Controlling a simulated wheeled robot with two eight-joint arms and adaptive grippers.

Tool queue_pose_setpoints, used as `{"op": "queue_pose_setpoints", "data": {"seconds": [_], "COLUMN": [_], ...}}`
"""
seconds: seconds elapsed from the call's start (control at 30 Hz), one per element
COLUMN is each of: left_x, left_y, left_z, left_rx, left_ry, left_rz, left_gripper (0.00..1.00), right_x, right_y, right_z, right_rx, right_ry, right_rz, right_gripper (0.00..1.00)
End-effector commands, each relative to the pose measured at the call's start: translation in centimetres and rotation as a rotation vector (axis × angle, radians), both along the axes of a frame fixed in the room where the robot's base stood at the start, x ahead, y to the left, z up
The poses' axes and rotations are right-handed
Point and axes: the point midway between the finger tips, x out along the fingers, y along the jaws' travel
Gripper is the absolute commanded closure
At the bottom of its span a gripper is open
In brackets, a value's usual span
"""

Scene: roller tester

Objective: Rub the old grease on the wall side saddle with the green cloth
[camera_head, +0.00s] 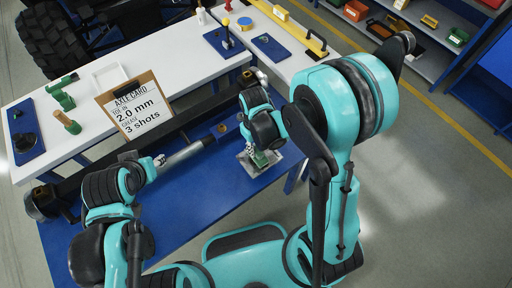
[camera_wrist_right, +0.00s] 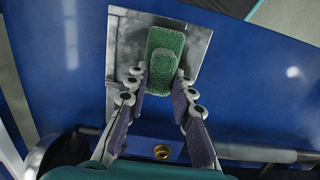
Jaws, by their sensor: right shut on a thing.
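The green cloth (camera_wrist_right: 166,42) is a small folded pad between the fingertips of my right gripper (camera_wrist_right: 163,88), which is shut on it. In the head view the cloth (camera_head: 262,159) shows below the right gripper (camera_head: 256,148). Under it lies a grey metal plate (camera_wrist_right: 126,48) with a worn surface, also in the head view (camera_head: 284,160); I cannot tell whether this is the wall side saddle. The cloth overlaps the plate, but contact is unclear. No grease is clearly distinguishable. My left gripper (camera_head: 158,160) is small in view beside a silver tube (camera_head: 188,154); its jaws are unclear.
A long black beam (camera_head: 190,112) runs along the blue bench (camera_head: 190,205). The axle card (camera_head: 135,108) stands on the white table (camera_head: 90,150). A brass fitting (camera_wrist_right: 162,151) sits near the right gripper. Coloured bins (camera_head: 355,10) fill a shelf at the far right.

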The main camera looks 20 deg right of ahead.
Motion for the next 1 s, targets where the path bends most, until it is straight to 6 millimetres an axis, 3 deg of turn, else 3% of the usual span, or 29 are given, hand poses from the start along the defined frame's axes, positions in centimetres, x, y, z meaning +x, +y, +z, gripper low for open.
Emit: {"op": "queue_pose_setpoints", "data": {"seconds": [0.73, 1.0], "left_x": [0.0, 0.0], "left_y": [0.0, 0.0], "left_z": [-0.6, -0.7], "left_rx": [0.0, 0.0], "left_ry": [0.0, 0.0], "left_rz": [0.0, 0.0], "left_gripper": [0.6, 0.6], "right_x": [0.0, -0.5], "right_y": [0.1, 1.3], "right_z": [-0.6, -0.4], "right_rx": [0.0, 0.0], "right_ry": [0.0, 0.0], "right_rz": [0.0, 0.002], "right_gripper": [1.0, 1.0]}}
